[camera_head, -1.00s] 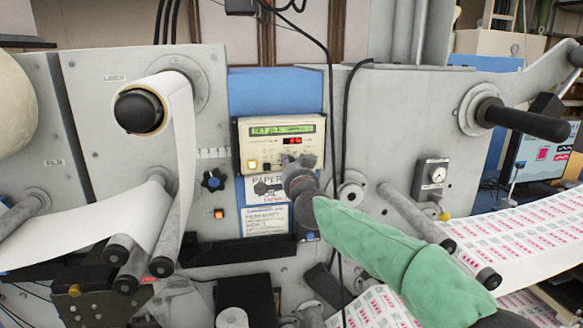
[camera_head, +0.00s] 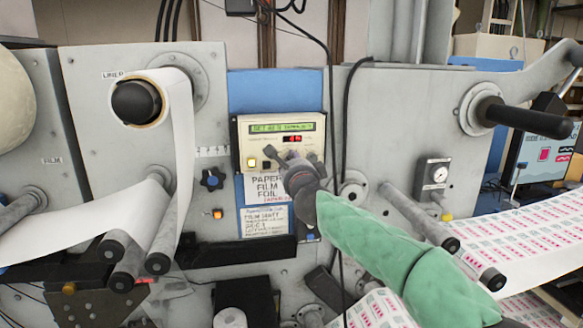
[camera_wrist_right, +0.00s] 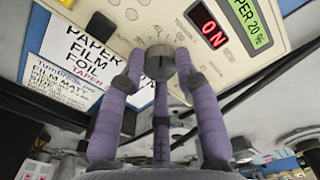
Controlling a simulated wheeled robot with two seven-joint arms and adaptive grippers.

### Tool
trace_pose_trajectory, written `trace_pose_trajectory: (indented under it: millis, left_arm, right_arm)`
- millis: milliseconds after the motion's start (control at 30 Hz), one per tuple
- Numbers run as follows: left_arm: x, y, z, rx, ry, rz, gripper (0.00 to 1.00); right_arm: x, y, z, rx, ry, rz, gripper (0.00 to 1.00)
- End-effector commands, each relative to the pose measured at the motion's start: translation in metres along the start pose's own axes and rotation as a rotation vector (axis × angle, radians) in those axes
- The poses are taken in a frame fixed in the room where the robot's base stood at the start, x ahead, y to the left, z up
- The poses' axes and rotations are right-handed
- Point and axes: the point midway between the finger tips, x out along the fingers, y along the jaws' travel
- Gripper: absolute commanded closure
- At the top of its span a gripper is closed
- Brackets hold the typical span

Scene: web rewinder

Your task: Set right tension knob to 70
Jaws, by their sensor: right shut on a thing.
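A cream control panel (camera_head: 244,150) stands on the machine front, with a green text display (camera_head: 282,127) and a small red display (camera_head: 292,139). My right gripper (camera_head: 293,158) is at the panel's lower edge. In the right wrist view its purple fingers (camera_wrist_right: 160,75) are shut around a round grey knob (camera_wrist_right: 160,56) with a dark slot. The red display (camera_wrist_right: 207,25) reads "ON" there, and part of the green display (camera_wrist_right: 252,20) shows "20 %". My left gripper is not in view.
Below the panel are paper labels (camera_head: 264,220) and a black ledge (camera_head: 240,252). A dark star knob (camera_head: 212,180) and a lit orange button (camera_head: 217,214) are to the left. A black cable (camera_head: 345,120) hangs to the right, near rollers (camera_head: 415,215).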

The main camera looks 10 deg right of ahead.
Motion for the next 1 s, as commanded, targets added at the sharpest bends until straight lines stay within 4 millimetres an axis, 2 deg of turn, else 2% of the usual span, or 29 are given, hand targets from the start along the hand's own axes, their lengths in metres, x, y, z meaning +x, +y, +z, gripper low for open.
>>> trace_pose_trajectory:
  millis: [1000]
  left_arm:
    - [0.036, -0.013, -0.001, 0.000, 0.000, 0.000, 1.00]
  right_arm:
    - [0.000, -0.002, 0.000, 0.940, -0.004, -0.002, 1.00]
